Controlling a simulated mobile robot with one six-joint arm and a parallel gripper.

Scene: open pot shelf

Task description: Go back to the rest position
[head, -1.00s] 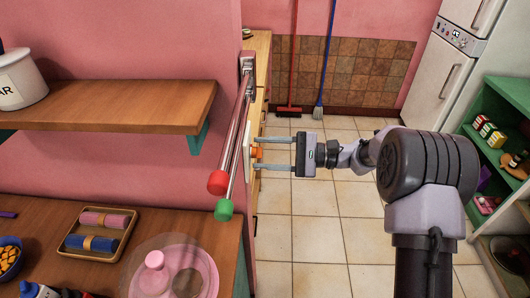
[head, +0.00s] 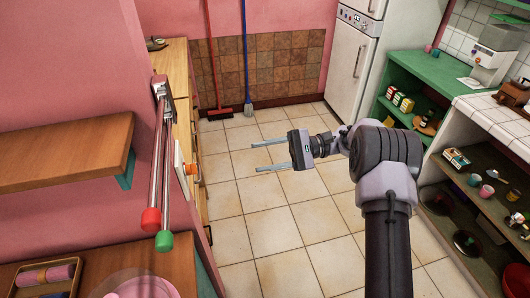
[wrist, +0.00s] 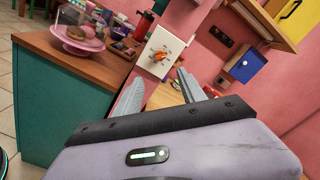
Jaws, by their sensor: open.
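My gripper (head: 273,155) is open and empty in the head view. It hangs over the tiled floor, fingers pointing left, apart from everything around it. In the wrist view my gripper (wrist: 165,92) shows its two fingers spread. Beyond them is a white plate with an orange knob (wrist: 160,54), mounted on the end of the pink wall. In the head view the orange knob (head: 191,169) sits to the left of my fingertips, with a clear gap between.
Two rails with red (head: 151,220) and green (head: 164,241) ends jut from the pink wall. A wooden shelf (head: 60,152) is at left. A green shelf unit (head: 435,80) and a white-topped counter (head: 490,120) stand at right. The tiled floor (head: 300,225) between is clear.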

